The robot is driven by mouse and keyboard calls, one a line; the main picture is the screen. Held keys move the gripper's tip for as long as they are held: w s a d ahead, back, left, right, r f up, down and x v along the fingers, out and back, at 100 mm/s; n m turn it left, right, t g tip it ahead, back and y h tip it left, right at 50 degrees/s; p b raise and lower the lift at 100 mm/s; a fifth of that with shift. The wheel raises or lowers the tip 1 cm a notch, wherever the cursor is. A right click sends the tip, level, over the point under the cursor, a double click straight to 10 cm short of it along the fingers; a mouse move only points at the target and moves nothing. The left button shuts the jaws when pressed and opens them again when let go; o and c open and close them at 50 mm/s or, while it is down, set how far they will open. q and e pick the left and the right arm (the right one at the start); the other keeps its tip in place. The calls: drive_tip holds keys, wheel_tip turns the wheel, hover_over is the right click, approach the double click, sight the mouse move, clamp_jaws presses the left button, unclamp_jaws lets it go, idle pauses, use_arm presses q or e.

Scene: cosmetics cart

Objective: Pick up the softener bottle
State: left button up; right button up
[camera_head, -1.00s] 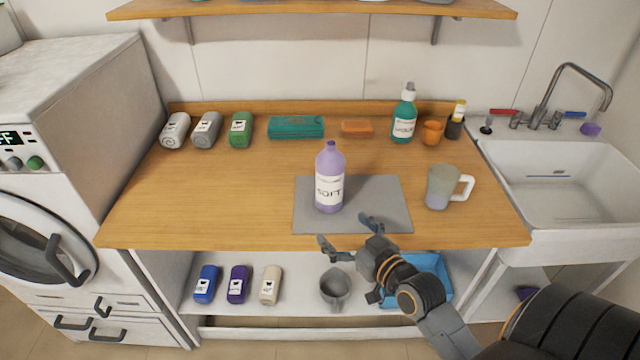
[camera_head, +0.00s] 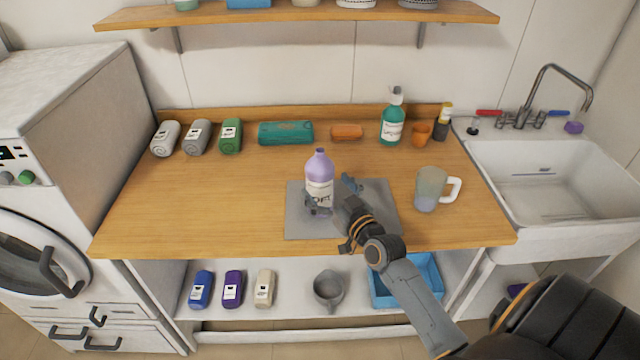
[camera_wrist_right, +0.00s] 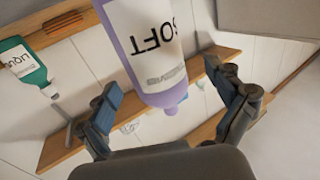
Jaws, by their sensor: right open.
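The softener bottle (camera_head: 319,168) is lavender with a white label and stands upright on a grey mat (camera_head: 372,222) on the wooden counter. My right gripper (camera_head: 331,194) is at the bottle's front right side, with one finger in front of its lower part and the other to its right. In the right wrist view the bottle (camera_wrist_right: 165,95), labelled SOFT, appears upside down between the two spread fingers (camera_wrist_right: 165,100). The fingers are open, and I cannot tell whether either touches the bottle. My left gripper is not in view.
A grey-green mug (camera_head: 430,188) stands right of the mat. A teal liquid bottle (camera_head: 391,125), an orange cup (camera_head: 420,132) and an orange bar (camera_head: 347,132) stand along the back. Rolled towels (camera_head: 197,136) lie at the back left. The counter's left half is mostly clear.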

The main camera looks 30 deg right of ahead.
drive_tip(key=w, duration=0.2)
drive_tip(key=w+d, duration=0.1)
drive_tip(key=shift+w+p, duration=0.4)
drive_tip(key=shift+w+a, duration=0.1)
drive_tip(key=shift+w, duration=0.15)
drive_tip(key=shift+s, duration=0.1)
drive_tip(key=shift+c, duration=0.7)
drive_tip(key=c, duration=1.4)
drive_tip(key=shift+r, duration=0.1)
drive_tip(key=shift+c, duration=0.9)
drive_tip(key=shift+r, duration=0.1)
